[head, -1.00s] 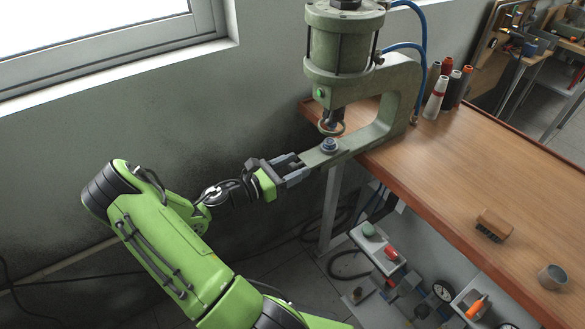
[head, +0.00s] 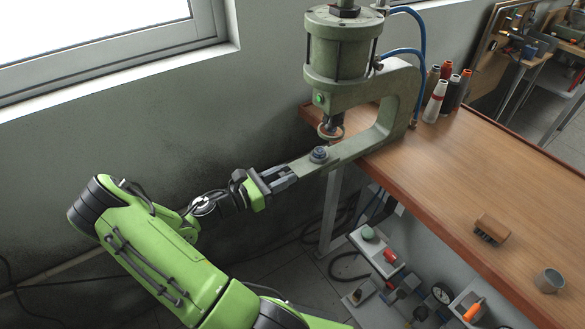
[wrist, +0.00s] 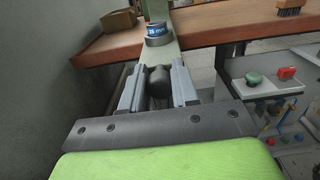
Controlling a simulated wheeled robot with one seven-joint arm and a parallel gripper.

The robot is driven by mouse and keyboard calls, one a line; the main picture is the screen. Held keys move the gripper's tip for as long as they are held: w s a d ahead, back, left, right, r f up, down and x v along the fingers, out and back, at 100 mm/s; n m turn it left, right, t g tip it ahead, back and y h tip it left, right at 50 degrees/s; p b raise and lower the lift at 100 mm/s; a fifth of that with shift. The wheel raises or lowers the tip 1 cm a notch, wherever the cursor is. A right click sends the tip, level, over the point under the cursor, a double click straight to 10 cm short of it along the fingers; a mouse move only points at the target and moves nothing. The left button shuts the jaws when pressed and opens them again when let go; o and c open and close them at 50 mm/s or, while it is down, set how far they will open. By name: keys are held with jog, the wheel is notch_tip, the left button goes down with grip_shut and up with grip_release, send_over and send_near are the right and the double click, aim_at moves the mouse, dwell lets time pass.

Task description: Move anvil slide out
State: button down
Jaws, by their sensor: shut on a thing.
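The pneumatic press (head: 345,45) stands at the table's back left corner, with a green button on its body. The anvil slide (head: 322,162) is a flat grey-green bar that sticks out from the press's lower arm past the table edge. A round blue-grey anvil (head: 319,154) sits on it, left of the ram (head: 331,130). My gripper (head: 290,176) is shut on the slide's outer end. In the wrist view a dark rounded knob (wrist: 159,82) sits between the fingers, and the anvil (wrist: 158,35) shows beyond with a blue label.
The wooden table (head: 450,170) holds several thread cones (head: 440,95), a brush (head: 491,229) and a small metal cup (head: 549,280). Below its front edge are pedals and a gauge (head: 442,293). The wall and window are close on the left.

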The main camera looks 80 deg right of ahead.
jog(key=p+v, duration=0.2)
jog(key=v, duration=0.7)
jog(key=shift+w+a+p, duration=0.15)
jog(key=shift+p, duration=0.25)
jog(key=c, duration=0.9)
grip_release()
jog(key=shift+o, duration=0.2)
jog(key=p+v, duration=0.1)
jog(key=v, duration=1.4)
jog(key=shift+w+a, duration=0.25)
jog(key=shift+w, duration=0.05)
